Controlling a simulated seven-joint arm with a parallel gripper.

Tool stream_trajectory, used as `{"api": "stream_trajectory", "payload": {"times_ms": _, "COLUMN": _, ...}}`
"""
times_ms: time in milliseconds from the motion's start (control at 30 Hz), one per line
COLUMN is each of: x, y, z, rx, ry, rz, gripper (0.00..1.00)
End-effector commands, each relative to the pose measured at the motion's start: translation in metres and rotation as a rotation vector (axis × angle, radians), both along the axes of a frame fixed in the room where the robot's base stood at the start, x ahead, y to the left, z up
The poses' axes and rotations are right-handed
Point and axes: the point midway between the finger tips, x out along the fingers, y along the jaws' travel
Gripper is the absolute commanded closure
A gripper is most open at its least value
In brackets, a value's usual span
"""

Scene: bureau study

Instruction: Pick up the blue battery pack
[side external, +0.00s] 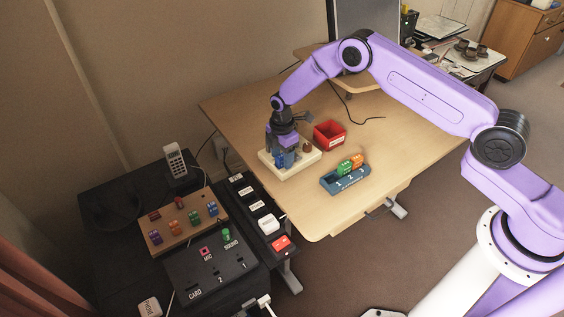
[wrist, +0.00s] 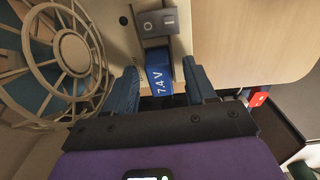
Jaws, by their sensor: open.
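The blue battery pack (wrist: 160,72), marked "7.4 V", lies between my gripper's two fingers in the wrist view. Its upper end meets a grey block with a round mark (wrist: 157,22). My gripper (wrist: 160,80) is open, with one finger on each side of the pack and a visible gap on both sides. In the side view my gripper (side external: 284,158) is down at a cream board (side external: 302,166) on the desk. There I cannot clearly tell the pack from the blue fingers.
A red bin (side external: 330,132) stands behind the board. A blue rack (side external: 346,182) with green and orange pieces is at its right. Dark panels with switches and coloured blocks (side external: 215,262) stand at the lower left. The desk's (side external: 410,142) right part is mostly clear. A round ribbed frame (wrist: 60,55) is left in the wrist view.

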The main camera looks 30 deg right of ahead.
Motion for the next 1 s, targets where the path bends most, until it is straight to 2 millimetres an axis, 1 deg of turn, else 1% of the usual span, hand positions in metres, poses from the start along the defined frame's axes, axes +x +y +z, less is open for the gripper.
{"api": "stream_trajectory", "payload": {"times_ms": 167, "x": 0.000, "y": 0.000, "z": 0.000, "rx": 0.000, "ry": 0.000, "rz": 0.000, "gripper": 0.45}}
{"api": "stream_trajectory", "payload": {"times_ms": 200, "x": 0.000, "y": 0.000, "z": 0.000, "rx": 0.000, "ry": 0.000, "rz": 0.000, "gripper": 0.58}}
{"api": "stream_trajectory", "payload": {"times_ms": 267, "x": 0.000, "y": 0.000, "z": 0.000, "rx": 0.000, "ry": 0.000, "rz": 0.000, "gripper": 0.77}}
{"api": "stream_trajectory", "payload": {"times_ms": 300, "x": 0.000, "y": 0.000, "z": 0.000, "rx": 0.000, "ry": 0.000, "rz": 0.000, "gripper": 0.90}}
{"api": "stream_trajectory", "payload": {"times_ms": 333, "x": 0.000, "y": 0.000, "z": 0.000, "rx": 0.000, "ry": 0.000, "rz": 0.000, "gripper": 0.94}}
{"api": "stream_trajectory", "payload": {"times_ms": 633, "x": 0.000, "y": 0.000, "z": 0.001, "rx": 0.000, "ry": 0.000, "rz": 0.000, "gripper": 0.95}}
{"api": "stream_trajectory", "payload": {"times_ms": 767, "x": 0.000, "y": 0.000, "z": 0.005, "rx": 0.000, "ry": -0.001, "rz": 0.000, "gripper": 0.95}}
{"api": "stream_trajectory", "payload": {"times_ms": 867, "x": 0.001, "y": 0.000, "z": 0.013, "rx": 0.001, "ry": -0.002, "rz": 0.000, "gripper": 0.95}}
{"api": "stream_trajectory", "payload": {"times_ms": 1000, "x": 0.001, "y": 0.000, "z": 0.031, "rx": 0.001, "ry": -0.002, "rz": 0.000, "gripper": 0.95}}
